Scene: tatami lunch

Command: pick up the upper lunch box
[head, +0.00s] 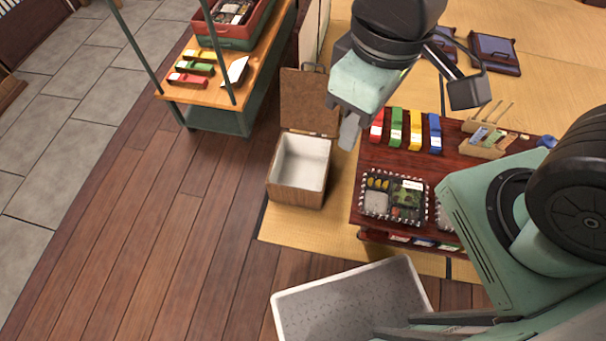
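A lunch box (393,197) with a dark tray, pale edging and several filled compartments lies on the low dark-red table (380,158). A second lunch box (447,215) lies to its right, mostly hidden behind my arm. Another lunch box (233,12) sits in a red crate at the top left, partly cut off by the picture edge. My gripper (349,131) points down above the left edge of the table, up and left of the first lunch box and apart from it. One grey finger shows clearly; I see nothing held.
Red, green, yellow and blue bundles (416,130) and a wooden holder (487,140) stand on the table's far side. An open wooden box (298,192) stands left of it, a white bin (350,300) in front. A cart (205,95) stands upper left. The left floor is clear.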

